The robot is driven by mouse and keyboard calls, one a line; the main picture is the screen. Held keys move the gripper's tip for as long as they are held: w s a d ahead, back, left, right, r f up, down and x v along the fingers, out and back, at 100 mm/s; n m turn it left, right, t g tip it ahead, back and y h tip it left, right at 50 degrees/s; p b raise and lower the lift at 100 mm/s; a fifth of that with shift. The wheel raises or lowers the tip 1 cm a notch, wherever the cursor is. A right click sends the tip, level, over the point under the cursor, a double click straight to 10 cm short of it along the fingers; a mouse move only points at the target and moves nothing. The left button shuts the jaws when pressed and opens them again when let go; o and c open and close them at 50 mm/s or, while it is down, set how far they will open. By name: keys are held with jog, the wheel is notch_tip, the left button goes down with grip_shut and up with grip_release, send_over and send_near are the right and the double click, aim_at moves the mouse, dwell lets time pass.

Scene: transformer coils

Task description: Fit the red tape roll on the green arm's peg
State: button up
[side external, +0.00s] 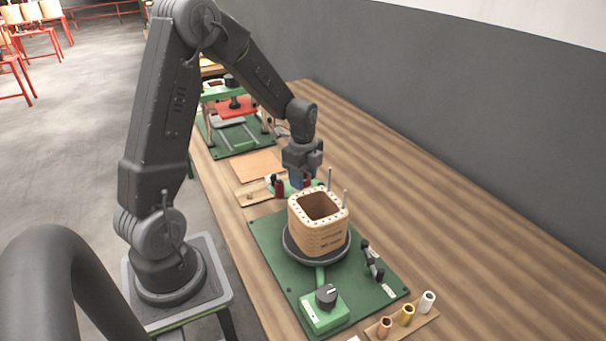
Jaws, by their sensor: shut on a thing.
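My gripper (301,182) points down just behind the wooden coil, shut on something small. A small red patch (307,183) shows at its fingertips, beside a blue patch; this looks like the red tape roll, though its shape is mostly hidden. A light green part (291,188), perhaps the green arm, shows beneath and beside the fingers. Its peg cannot be made out from here. I cannot tell whether the red piece touches the green part.
The square wooden coil (318,238) stands on a dark round turntable on a green board (375,296). A holder with several rolls (407,316) is at the front. The table's right side is clear.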

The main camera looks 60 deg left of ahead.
jog(key=shift+f, duration=0.85)
dwell(0.4)
jog(key=o, duration=1.4)
jog(key=shift+c, duration=0.2)
jog(key=shift+r, duration=2.55)
jog(key=shift+d, duration=0.1)
jog(key=s+d+r+n+t, duration=0.2)
jog(key=s+d+r+n, duration=0.25)
jog(key=d+r, duration=0.55)
jog(key=s+d+r+n+t, duration=0.3)
jog(key=s+d+r+n, duration=0.2)
jog(key=s+d+n, duration=0.3)
jog(key=shift+s+d+n+t, duration=0.3)
jog(key=shift+s+d+n, duration=0.15)
jog(key=shift+s, duration=0.8)
